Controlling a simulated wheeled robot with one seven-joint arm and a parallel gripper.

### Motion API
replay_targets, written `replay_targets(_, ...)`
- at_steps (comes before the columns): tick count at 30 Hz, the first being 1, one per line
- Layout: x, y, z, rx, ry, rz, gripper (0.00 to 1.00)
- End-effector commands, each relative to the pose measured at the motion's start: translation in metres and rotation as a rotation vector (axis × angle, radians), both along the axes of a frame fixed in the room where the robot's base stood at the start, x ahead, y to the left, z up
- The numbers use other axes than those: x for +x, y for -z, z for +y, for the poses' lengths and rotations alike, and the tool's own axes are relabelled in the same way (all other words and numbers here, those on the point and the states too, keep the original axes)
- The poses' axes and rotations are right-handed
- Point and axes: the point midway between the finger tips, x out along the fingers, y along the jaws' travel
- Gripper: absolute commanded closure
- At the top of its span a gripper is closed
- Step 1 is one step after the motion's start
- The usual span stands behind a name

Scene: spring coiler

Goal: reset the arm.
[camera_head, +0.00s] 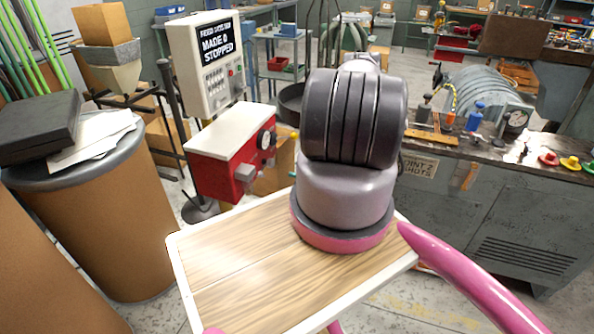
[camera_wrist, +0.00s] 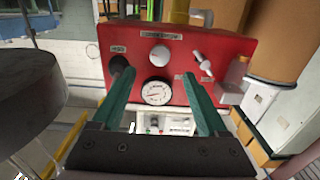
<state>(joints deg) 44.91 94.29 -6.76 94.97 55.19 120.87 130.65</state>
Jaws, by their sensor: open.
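My gripper (camera_wrist: 163,95) shows in the wrist view with its two green fingers apart and nothing between them. Beyond the fingers is a red control panel (camera_wrist: 215,62) with a white knob, a round gauge (camera_wrist: 156,92) and a small lever (camera_wrist: 203,63). The fingers overlap the panel in the picture; I cannot tell how near they are to it. In the head view my arm's dark and grey links rise over my wooden-topped base, and the gripper is hidden behind them. The red box (camera_head: 228,155) with a white top stands left of the arm there.
A display (camera_head: 205,62) reading "MADE 0 STOPPED" stands behind the red box. At left, a brown drum (camera_head: 100,215) bears a black case (camera_head: 40,127) and papers. At right, a grey workbench (camera_head: 500,215) holds a bell, bottles and coloured pieces. Some floor shows between them.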

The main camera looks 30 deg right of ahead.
Motion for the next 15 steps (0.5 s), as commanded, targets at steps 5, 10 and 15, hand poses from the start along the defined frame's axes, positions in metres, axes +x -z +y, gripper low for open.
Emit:
replay_targets(5, 0.000, 0.000, 0.000, 0.000, 0.000, 0.000, 0.23)
replay_targets(10, 0.002, -0.004, 0.000, -0.012, -0.008, -0.008, 0.23)
replay_targets(15, 0.025, -0.048, 0.006, -0.162, -0.112, -0.122, 0.23)
